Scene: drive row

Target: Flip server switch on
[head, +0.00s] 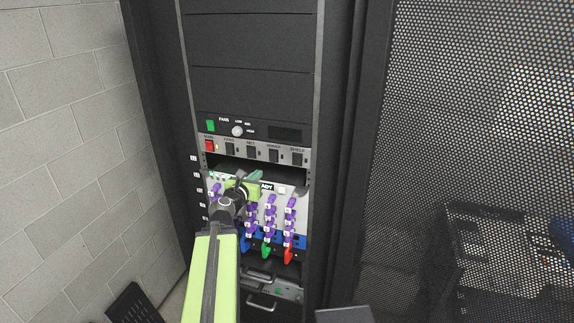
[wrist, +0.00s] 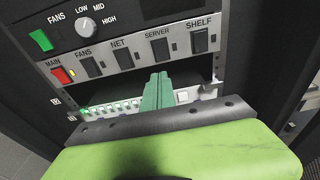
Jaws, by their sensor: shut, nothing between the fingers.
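The server switch (head: 274,156) is a black rocker on a grey switch panel, under the label SERVER. It also shows in the wrist view (wrist: 160,49), between the NET and SHELF switches. I cannot tell from its face which way it is set. The small indicator beside it looks dark. My gripper (wrist: 158,90) has green fingers pressed together with nothing between them. In the wrist view the fingertips are just below the server switch, in front of the dark gap under the panel. In the head view my gripper (head: 257,175) is below and left of the switch.
A red MAIN switch (head: 210,146) is at the panel's left, with a small amber light. The fan panel (wrist: 85,26), with a green switch and knob, is above. Purple plugs and cables (head: 270,213) hang below. A perforated door (head: 470,130) stands at right.

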